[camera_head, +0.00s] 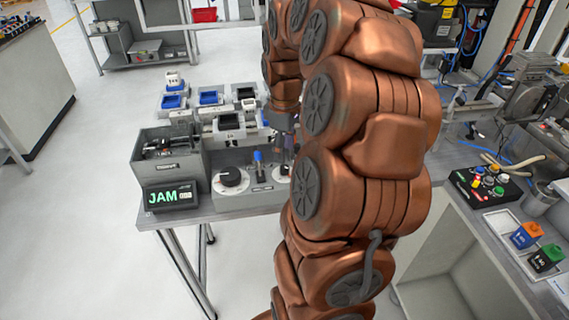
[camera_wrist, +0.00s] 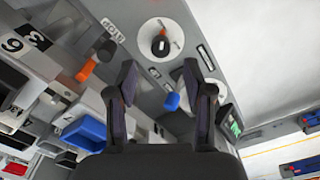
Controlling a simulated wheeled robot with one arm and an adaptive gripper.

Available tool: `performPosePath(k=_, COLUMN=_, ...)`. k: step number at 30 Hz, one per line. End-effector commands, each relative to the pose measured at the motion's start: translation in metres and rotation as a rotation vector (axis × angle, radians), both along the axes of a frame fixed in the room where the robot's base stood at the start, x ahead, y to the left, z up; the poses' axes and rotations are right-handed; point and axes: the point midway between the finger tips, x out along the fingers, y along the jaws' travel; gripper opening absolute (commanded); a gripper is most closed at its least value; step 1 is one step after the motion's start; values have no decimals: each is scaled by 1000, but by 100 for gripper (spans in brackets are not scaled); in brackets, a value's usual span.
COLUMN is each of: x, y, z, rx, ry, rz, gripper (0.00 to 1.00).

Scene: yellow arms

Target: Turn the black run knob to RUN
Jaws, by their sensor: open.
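A black round knob (camera_head: 231,177) sits on a white dial at the left of the grey control panel in the head view. A second white dial (camera_head: 281,173), at the panel's right, is partly hidden by my arm. In the wrist view a black knob with a red part (camera_wrist: 160,45) sits on one white dial (camera_wrist: 150,30); another dial (camera_wrist: 190,72) is partly behind my right finger. I cannot read which is the run knob. My gripper (camera_wrist: 167,82) is open and empty above the panel. A blue-tipped lever (camera_wrist: 172,101) shows between its fingers.
A display reading JAM (camera_head: 171,196) stands left of the panel, before a grey bin (camera_head: 175,160). The blue lever (camera_head: 258,158) stands between the dials. An orange-tipped lever (camera_wrist: 86,70) and blue trays (camera_wrist: 88,132) are near the gripper's left in the wrist view.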

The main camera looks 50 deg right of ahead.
Motion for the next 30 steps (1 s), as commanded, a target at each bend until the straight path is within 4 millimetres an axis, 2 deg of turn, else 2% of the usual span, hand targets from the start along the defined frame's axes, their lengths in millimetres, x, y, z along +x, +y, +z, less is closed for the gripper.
performPosePath(k=6, x=-2, y=1, z=-29, rx=4, ry=7, rz=-1, gripper=51)
performPosePath(k=12, x=-1, y=1, z=-49, rx=4, ry=4, rz=0, gripper=51)
performPosePath(k=25, x=0, y=1, z=-57, rx=0, ry=-1, rz=-1, gripper=51)
performPosePath(k=30, x=0, y=1, z=-57, rx=1, ry=0, rz=0, gripper=35)
